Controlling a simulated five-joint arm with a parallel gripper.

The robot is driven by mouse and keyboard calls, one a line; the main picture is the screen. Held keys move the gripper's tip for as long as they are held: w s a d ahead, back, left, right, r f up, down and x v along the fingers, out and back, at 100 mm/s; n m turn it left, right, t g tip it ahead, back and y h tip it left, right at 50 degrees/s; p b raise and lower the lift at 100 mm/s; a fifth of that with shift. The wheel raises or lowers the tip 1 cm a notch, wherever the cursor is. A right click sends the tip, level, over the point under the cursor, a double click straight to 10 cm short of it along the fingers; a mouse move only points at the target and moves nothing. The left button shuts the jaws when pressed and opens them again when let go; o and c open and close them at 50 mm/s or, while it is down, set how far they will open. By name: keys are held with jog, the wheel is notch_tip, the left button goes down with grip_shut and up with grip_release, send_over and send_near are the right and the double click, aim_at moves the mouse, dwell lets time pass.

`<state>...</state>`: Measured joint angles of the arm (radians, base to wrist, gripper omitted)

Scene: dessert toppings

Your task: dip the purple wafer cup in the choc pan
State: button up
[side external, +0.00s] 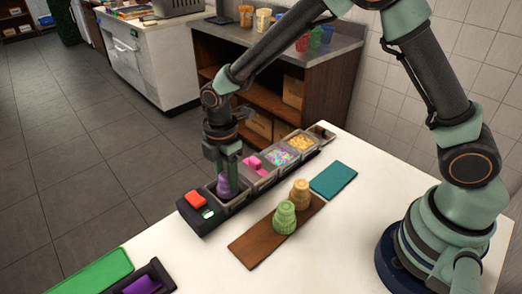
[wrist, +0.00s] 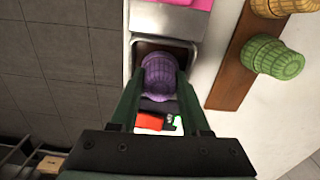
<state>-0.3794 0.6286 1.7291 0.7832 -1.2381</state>
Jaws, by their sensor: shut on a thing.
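The purple wafer cup (side external: 227,186) is held between the fingers of my gripper (side external: 225,170), which is shut on it. The cup also shows in the wrist view (wrist: 158,72) between the fingertips (wrist: 160,82). The cup is at the choc pan (side external: 238,205), the end pan of the row beside the red block. In the wrist view the pan's grey rim (wrist: 191,44) surrounds a dark brown inside. The cup's lower end is at the pan opening; I cannot tell whether it touches the contents.
Pans of pink pieces (side external: 256,166), sprinkles (side external: 278,156) and yellow bits (side external: 300,143) continue the row. A brown board (side external: 250,246) holds a green cup (side external: 285,217) and a tan cup (side external: 299,193). A teal mat (side external: 334,179) lies behind. A green tray (side external: 95,272) is at front left.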

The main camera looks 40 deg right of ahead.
jog(key=shift+r, duration=0.1)
jog(key=shift+r, duration=1.9)
jog(key=shift+r, duration=0.1)
jog(key=shift+r, duration=2.15)
